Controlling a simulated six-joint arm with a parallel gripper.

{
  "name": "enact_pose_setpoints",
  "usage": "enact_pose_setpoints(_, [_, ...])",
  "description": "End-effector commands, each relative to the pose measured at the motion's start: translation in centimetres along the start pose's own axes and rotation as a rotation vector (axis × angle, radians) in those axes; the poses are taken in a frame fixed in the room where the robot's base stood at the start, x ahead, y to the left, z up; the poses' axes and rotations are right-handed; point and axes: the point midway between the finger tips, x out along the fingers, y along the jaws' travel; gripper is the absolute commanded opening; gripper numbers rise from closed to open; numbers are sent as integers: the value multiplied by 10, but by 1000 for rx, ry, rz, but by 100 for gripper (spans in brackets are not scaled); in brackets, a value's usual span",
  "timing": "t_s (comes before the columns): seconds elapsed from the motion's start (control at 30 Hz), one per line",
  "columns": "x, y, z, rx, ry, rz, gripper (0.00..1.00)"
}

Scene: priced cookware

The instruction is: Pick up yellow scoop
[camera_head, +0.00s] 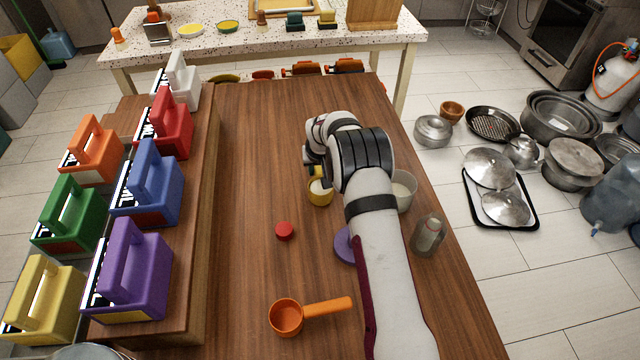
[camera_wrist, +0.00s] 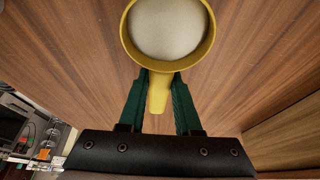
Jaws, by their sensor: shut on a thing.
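The yellow scoop (camera_wrist: 211,48) shows at the top middle of the wrist view, its round cup holding something pale and its short handle pointing down towards the gripper. My gripper (camera_wrist: 159,85) has its two green fingers on either side of that handle and is shut on it. In the head view the yellow scoop (camera_head: 320,197) is at the middle of the wooden table, partly hidden by my arm. I cannot tell whether the scoop touches the table.
An orange scoop (camera_head: 286,318), a red lid (camera_head: 284,231), a purple disc (camera_head: 344,246), a white bowl (camera_head: 405,190) and a bottle (camera_head: 428,236) are on the table (camera_head: 250,150). Coloured boxes (camera_head: 130,270) line the left. Metal pots (camera_head: 560,115) stand on the floor at right.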

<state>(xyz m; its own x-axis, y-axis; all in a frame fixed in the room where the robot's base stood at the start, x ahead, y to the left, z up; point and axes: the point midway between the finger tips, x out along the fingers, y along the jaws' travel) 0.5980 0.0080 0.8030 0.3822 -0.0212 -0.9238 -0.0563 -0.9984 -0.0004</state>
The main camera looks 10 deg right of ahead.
Motion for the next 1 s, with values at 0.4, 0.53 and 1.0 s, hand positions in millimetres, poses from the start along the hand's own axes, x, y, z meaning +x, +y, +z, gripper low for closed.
enact_pose_setpoints(0.4, [-3,0,-2,0,1,0,0])
enact_pose_setpoints(0.53, [-9,0,-5,0,2,0,0])
enact_pose_setpoints(1.0, [-41,4,-15,1,0,1,0])
